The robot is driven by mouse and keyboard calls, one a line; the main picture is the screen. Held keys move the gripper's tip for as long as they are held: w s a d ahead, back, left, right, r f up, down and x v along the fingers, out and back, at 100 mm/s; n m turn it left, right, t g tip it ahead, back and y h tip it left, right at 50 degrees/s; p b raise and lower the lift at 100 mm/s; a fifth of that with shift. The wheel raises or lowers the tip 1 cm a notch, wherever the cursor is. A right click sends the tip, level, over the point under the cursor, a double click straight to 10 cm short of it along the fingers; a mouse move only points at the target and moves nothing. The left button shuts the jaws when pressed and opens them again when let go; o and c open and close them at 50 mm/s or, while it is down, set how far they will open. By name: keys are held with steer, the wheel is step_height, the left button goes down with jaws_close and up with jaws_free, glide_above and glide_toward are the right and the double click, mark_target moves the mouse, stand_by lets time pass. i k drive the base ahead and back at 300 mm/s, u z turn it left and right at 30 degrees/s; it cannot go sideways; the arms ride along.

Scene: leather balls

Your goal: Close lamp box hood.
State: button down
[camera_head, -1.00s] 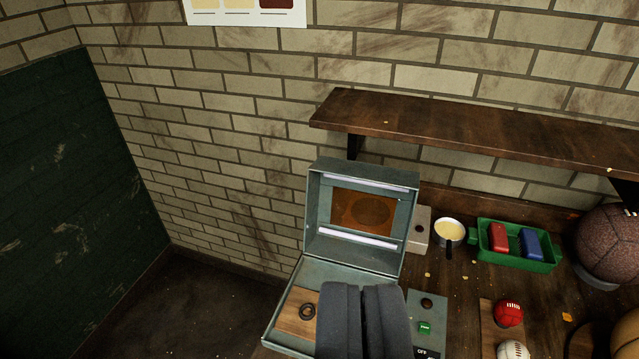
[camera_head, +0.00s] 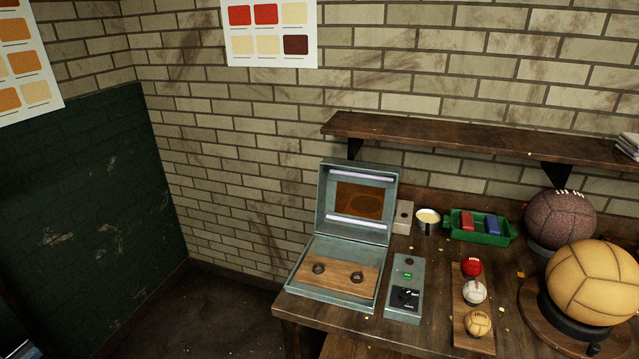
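The lamp box has a grey-green base (camera_head: 300,282) on the left end of the workbench. Its hood (camera_head: 326,215) is hinged at the back and stands raised, leaning slightly back. Two pale lamp tubes and an orange-brown panel (camera_head: 358,201) show inside the hood. A wooden board (camera_head: 337,274) with two dark rings lies in the open base. My gripper is out of the now view, so its state and its place relative to the hood are hidden.
A control box (camera_head: 405,290) stands right of the lamp box. A shelf (camera_head: 450,142) overhangs behind. A cup (camera_head: 427,221), green tray (camera_head: 480,228), small balls on a board and large balls (camera_head: 592,282) crowd the right. Open floor lies left of the bench.

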mark_target(330, 170)
steer(key=u, duration=0.9)
steer(key=i, duration=3.25)
steer(key=z, duration=0.8)
